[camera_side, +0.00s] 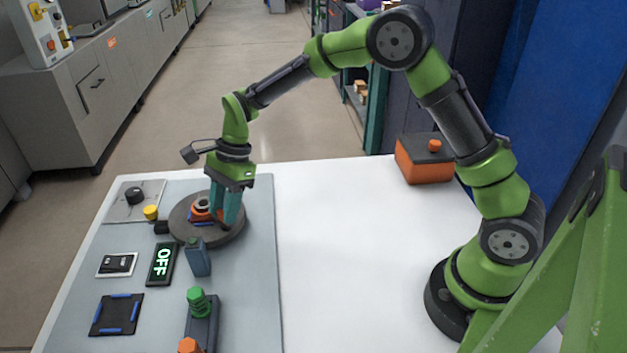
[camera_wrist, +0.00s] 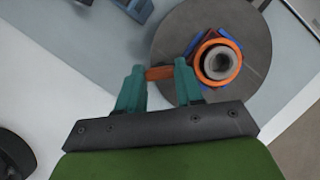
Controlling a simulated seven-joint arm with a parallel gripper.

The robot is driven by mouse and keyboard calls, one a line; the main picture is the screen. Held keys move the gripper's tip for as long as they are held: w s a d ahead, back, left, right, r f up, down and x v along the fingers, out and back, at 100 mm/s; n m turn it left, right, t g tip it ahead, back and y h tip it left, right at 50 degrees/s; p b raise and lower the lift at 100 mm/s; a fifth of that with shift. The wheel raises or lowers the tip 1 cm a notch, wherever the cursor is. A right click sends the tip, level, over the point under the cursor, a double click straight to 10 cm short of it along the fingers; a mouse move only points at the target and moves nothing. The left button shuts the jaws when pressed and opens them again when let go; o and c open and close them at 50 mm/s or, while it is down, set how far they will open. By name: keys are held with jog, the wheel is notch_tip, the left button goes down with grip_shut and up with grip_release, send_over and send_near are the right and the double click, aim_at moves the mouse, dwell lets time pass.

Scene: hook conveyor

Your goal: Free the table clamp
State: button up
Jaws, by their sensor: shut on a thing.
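The table clamp shows as an orange ring (camera_side: 201,209) with a pale grey centre, on a round grey turntable disc (camera_side: 182,228). In the wrist view the orange ring (camera_wrist: 218,63) sits over blue and dark parts on the disc (camera_wrist: 183,38). An orange lever (camera_wrist: 159,73) sticks out from the ring to the left. My gripper (camera_wrist: 158,80) has its teal fingers on either side of this lever and is shut on it. In the side view my gripper (camera_side: 228,212) points down over the disc's right part, and its fingers hide the lever there.
A sign reading OFF (camera_side: 161,264) and a blue-grey block (camera_side: 198,258) stand in front of the disc. A green knob (camera_side: 198,301) is nearer the front. A switch plate (camera_side: 117,264) and a black pad (camera_side: 117,316) lie left. The white table's right middle is clear.

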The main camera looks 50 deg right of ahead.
jog(key=shift+n, duration=0.3)
jog(key=n+g, duration=0.1)
jog(key=n, duration=0.2)
jog(key=shift+w+g, duration=0.15)
jog(key=shift+g, duration=0.15)
jog(key=n+g+h, duration=0.1)
jog(key=n, duration=0.4)
jog(key=shift+w+a, duration=0.1)
jog(key=n, duration=0.2)
jog(key=n+g+h, duration=0.1)
jog(key=n, duration=0.1)
jog(key=shift+a+h, duration=0.1)
jog(key=shift+h, duration=0.2)
jog(key=n+h, duration=0.1)
jog(key=n, duration=0.4)
jog(key=shift+w+g+h, duration=0.1)
jog(key=shift+g+h, duration=0.3)
jog(key=shift+a+n, duration=0.1)
jog(key=shift+n, duration=0.2)
jog(key=o, duration=1)
